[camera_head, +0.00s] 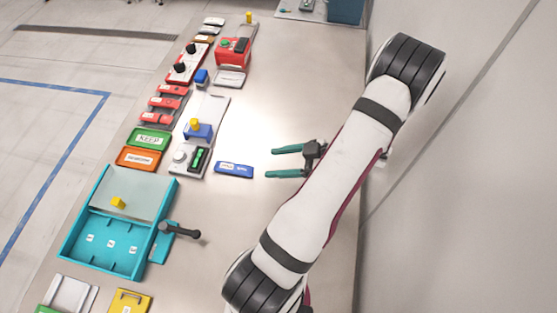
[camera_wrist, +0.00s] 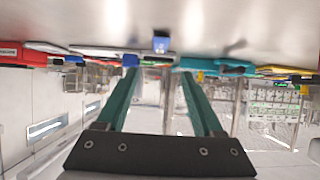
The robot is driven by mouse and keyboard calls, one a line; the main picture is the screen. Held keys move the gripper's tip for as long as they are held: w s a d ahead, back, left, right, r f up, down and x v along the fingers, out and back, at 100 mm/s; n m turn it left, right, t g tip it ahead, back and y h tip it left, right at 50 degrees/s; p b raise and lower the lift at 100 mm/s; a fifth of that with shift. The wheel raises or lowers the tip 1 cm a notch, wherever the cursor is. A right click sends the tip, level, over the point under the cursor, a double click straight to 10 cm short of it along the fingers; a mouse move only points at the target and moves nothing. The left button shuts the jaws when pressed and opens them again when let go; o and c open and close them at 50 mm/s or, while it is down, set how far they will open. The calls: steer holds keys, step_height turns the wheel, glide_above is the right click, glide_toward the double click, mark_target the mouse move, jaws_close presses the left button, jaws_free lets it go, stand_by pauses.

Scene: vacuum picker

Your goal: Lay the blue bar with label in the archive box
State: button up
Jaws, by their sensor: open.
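The blue bar with a white label (camera_head: 234,169) lies flat on the bench, left of my gripper (camera_head: 271,162). My gripper is open and empty, its two teal fingers pointing left toward the bar with a gap between. In the wrist view, which looks upside down, a small blue piece (camera_wrist: 161,42) shows between and beyond the fingers; it appears to be the bar seen end-on. A teal box (camera_head: 66,246) stands at the lower left, with a grey panel over its far part and labelled compartments in front. It may be the archive box; I cannot read its labels.
A dark-handled lever (camera_head: 181,230) sticks out from the teal box's right side. A green KEEP tray (camera_head: 150,139), an orange tray (camera_head: 139,158) and a grey device (camera_head: 189,160) stand left of the bar. The bench between bar and gripper is clear.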

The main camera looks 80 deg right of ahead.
steer(key=shift+s+r, duration=0.1)
steer(key=shift+s, duration=0.1)
steer(key=w+d+r+g+h, duration=0.3)
steer(key=w+d, duration=0.4)
steer(key=d, duration=0.1)
steer(key=w+d+r+m+g+h, duration=0.1)
steer(key=w+r+m+g+h, duration=0.25)
steer(key=w+r, duration=0.45)
steer(key=w+a+r+m+g+y, duration=0.1)
steer(key=a+r+g, duration=0.1)
steer(key=a, duration=1.1)
steer(key=w+a+r+m+g+y, duration=0.1)
steer(key=a+r+g+y, duration=0.1)
steer(key=a, duration=1.1)
steer(key=shift+w+a+r, duration=0.2)
steer(key=shift+w, duration=0.1)
steer(key=shift+o, duration=0.8)
steer(key=s+a+g+y, duration=0.1)
steer(key=s+a, duration=0.3)
steer(key=a, duration=0.4)
steer(key=s+a+g+y, duration=0.1)
steer(key=s+a+y, duration=0.3)
steer(key=a, duration=0.4)
steer(key=shift+s+r, duration=0.25)
steer(key=shift+r, duration=0.15)
